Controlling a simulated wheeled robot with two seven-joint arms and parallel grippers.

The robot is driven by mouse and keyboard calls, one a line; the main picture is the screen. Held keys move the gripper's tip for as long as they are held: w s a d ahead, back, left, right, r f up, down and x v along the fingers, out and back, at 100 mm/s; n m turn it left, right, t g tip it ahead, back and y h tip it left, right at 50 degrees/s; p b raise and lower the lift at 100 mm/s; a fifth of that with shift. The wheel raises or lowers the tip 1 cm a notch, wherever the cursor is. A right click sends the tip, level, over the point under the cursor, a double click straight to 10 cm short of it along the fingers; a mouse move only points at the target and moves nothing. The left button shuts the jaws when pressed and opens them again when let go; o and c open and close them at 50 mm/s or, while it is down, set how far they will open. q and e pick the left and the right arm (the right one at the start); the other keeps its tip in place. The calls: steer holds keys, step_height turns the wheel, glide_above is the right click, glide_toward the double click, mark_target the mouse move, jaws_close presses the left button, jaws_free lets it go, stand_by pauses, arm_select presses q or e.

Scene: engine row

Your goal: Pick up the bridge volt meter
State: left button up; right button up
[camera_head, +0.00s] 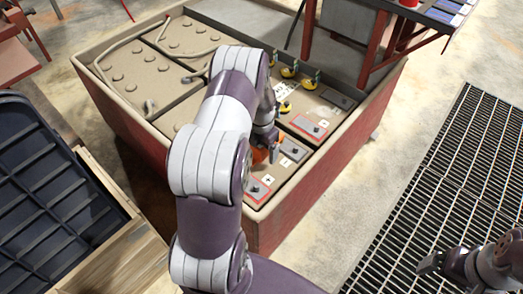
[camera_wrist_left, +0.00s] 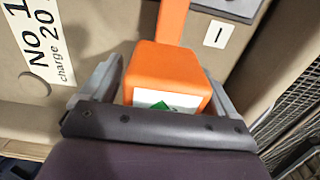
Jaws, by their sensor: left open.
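The bridge volt meter appears to be the orange block-shaped tool (camera_wrist_left: 165,72) with a narrower orange bar running up from it and a white and green label on its near face. In the head view only a bit of its orange (camera_head: 259,155) shows; my left arm hides the rest. My left gripper (camera_head: 270,140) is open over the battery box. In the left wrist view its fingers (camera_wrist_left: 168,84) stand on either side of the orange block. I cannot tell whether they touch it. My right gripper (camera_head: 432,263) is low at the right, away from the meter; its jaws are unclear.
The red-sided battery box (camera_head: 290,207) holds brown battery blocks with grey terminals, cables and yellow caps. A metal stand (camera_head: 380,45) rises at its back right. A dark tray (camera_head: 50,190) on wood lies left. Floor grating (camera_head: 460,170) lies right.

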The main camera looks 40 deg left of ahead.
arm_select(q)
steer(key=shift+r, duration=0.15)
steer(key=c, duration=1.3)
steer(key=shift+o, duration=0.2)
steer(key=shift+r, duration=0.1)
